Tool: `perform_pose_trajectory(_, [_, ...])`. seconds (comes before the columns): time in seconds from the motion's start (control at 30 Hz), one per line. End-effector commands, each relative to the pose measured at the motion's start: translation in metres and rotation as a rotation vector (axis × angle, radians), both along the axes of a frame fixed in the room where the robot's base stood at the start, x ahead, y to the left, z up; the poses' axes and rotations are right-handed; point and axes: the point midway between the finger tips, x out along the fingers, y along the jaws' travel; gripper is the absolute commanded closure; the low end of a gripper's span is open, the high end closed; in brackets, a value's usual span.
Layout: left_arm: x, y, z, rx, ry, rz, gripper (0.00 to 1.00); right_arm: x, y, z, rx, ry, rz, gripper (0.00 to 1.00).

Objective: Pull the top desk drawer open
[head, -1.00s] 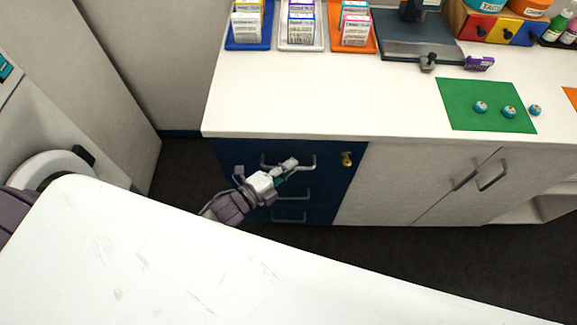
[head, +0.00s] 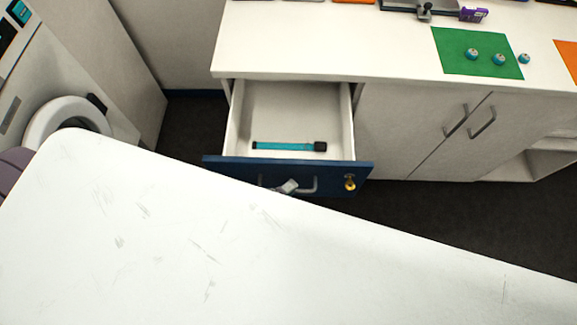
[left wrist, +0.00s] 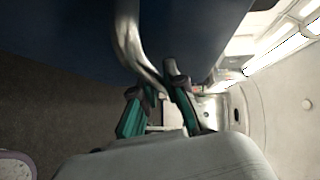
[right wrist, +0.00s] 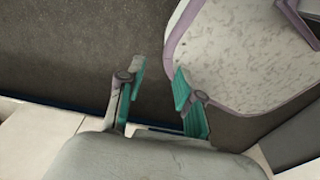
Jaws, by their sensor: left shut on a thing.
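The top desk drawer (head: 300,108) stands pulled well out of the desk in the head view, with a blue front and a pale inside. A teal tube-like item with a dark end (head: 288,146) lies inside it. The drawer's grey bar handle (head: 308,185) is on the front, partly hidden by the white table edge. My left gripper (head: 287,186) shows only at its tip there. In the left wrist view my left gripper (left wrist: 158,95) is shut on the metal handle (left wrist: 135,45). My right gripper (right wrist: 152,85) is open and empty, above dark floor.
A white scratched table (head: 150,230) fills the foreground, close to the drawer front. A brass key or lock (head: 349,182) sits on the drawer front. The white desk top (head: 330,50) carries a green mat (head: 475,60) with small round items. A washer-like machine (head: 65,115) stands left.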

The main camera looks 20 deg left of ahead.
Motion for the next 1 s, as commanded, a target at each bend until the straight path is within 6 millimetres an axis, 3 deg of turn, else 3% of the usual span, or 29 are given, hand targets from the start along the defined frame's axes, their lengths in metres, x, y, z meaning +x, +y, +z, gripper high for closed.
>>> perform_pose_trajectory(0.1, [-0.016, -0.004, -0.001, 0.001, 0.005, 0.002, 1.00, -0.004, 0.000, 0.001, 0.000, 0.006, 0.000, 0.65])
perform_pose_trajectory(0.3, [-0.028, -0.007, -0.001, 0.001, 0.002, 0.001, 1.00, -0.015, 0.001, 0.001, 0.000, 0.023, -0.001, 0.65])
perform_pose_trajectory(0.73, [-0.030, -0.008, -0.001, 0.001, 0.000, 0.000, 1.00, -0.016, 0.002, 0.000, 0.002, 0.025, -0.002, 0.65])
perform_pose_trajectory(0.77, [-0.030, -0.008, -0.001, 0.001, 0.000, 0.000, 0.84, -0.016, 0.002, 0.001, 0.002, 0.025, -0.002, 0.65])
perform_pose_trajectory(0.87, [-0.030, -0.008, -0.001, 0.001, 0.000, 0.000, 0.67, -0.015, 0.002, 0.001, 0.002, 0.023, -0.002, 0.65])
perform_pose_trajectory(0.9, [-0.029, -0.008, -0.001, 0.001, 0.000, 0.000, 0.63, -0.015, 0.002, 0.001, 0.001, 0.023, -0.002, 0.65])
perform_pose_trajectory(1.0, [-0.029, -0.008, 0.000, 0.001, 0.000, 0.000, 0.63, -0.014, 0.002, 0.001, 0.002, 0.022, -0.002, 0.65])
